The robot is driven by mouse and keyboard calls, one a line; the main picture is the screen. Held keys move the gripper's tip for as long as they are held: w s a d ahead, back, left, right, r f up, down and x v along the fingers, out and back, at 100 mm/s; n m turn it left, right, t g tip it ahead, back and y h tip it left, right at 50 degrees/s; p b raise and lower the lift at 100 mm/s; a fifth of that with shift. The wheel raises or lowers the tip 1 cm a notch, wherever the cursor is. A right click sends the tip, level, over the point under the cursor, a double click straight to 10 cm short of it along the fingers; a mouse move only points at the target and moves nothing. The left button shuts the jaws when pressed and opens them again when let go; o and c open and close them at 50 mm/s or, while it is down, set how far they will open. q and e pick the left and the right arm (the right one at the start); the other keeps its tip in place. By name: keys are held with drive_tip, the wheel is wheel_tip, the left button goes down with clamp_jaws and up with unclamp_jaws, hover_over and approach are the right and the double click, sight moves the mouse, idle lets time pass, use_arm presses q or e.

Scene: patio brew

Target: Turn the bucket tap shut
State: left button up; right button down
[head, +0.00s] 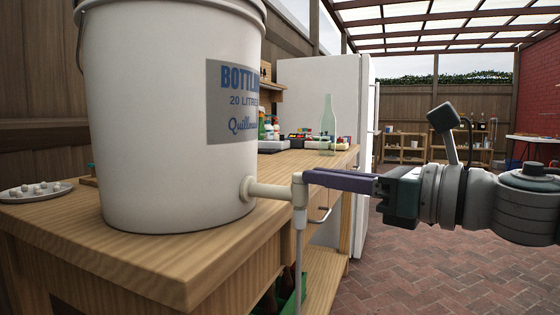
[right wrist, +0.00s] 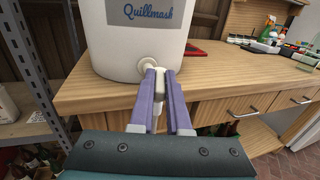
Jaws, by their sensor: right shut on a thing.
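The white bottling bucket (head: 165,120) stands upright at the edge of the wooden counter; its lower part also shows in the right wrist view (right wrist: 110,45). Its white tap (head: 298,200) sticks out to the right past the counter edge, with a thin tube (head: 299,265) hanging down from it. My right gripper (head: 308,180) reaches in from the right with its purple fingers at the tap's outer end. In the right wrist view the fingers (right wrist: 160,90) are shut on the tap, one on each side. The tap's handle is mostly hidden by the fingers. My left gripper is not in view.
The wooden counter (head: 190,265) carries a plate (head: 35,192) of small white pieces at left and a green glass bottle (head: 328,125) farther back. A white fridge (head: 367,150) stands behind. Metal shelving (right wrist: 35,75) is at left in the wrist view. The brick floor (head: 420,270) at right is clear.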

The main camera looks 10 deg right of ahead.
sight(293, 180)
drive_tip(key=a+m+t+h+p, duration=0.1)
drive_tip(key=m+h+p, duration=0.1)
drive_tip(key=m+h, duration=0.1)
drive_tip(key=a+m+t+h+p, duration=0.1)
drive_tip(key=m+h+p, duration=0.1)
drive_tip(key=h, duration=0.4)
drive_tip(key=s+a+m+t+h+p, duration=0.1)
drive_tip(key=m+t+h+p, duration=0.1)
drive_tip(key=m+h+p, duration=0.1)
drive_tip(key=shift+a+f+m+h, duration=0.1)
drive_tip(key=shift+a+m+h, duration=0.25)
drive_tip(key=shift+m+h, duration=0.7)
drive_tip(key=shift+w+a+m+g+h+b, duration=0.1)
drive_tip(key=shift+a+m+g+h+b, duration=0.25)
drive_tip(key=shift+h, duration=0.55)
drive_tip(key=shift+m+g+h+b, duration=0.2)
drive_tip(key=shift+m+h+b, duration=0.3)
drive_tip(key=shift+m+h, duration=0.3)
drive_tip(key=shift+w+a+m+g+h+b, duration=0.1)
drive_tip(key=shift+a+m+g+h+b, duration=0.25)
drive_tip(key=shift+h, duration=0.6)
drive_tip(key=shift+d, duration=0.15)
drive_tip(key=c, duration=0.9)
unclamp_jaws()
drive_tip(key=shift+s, duration=0.1)
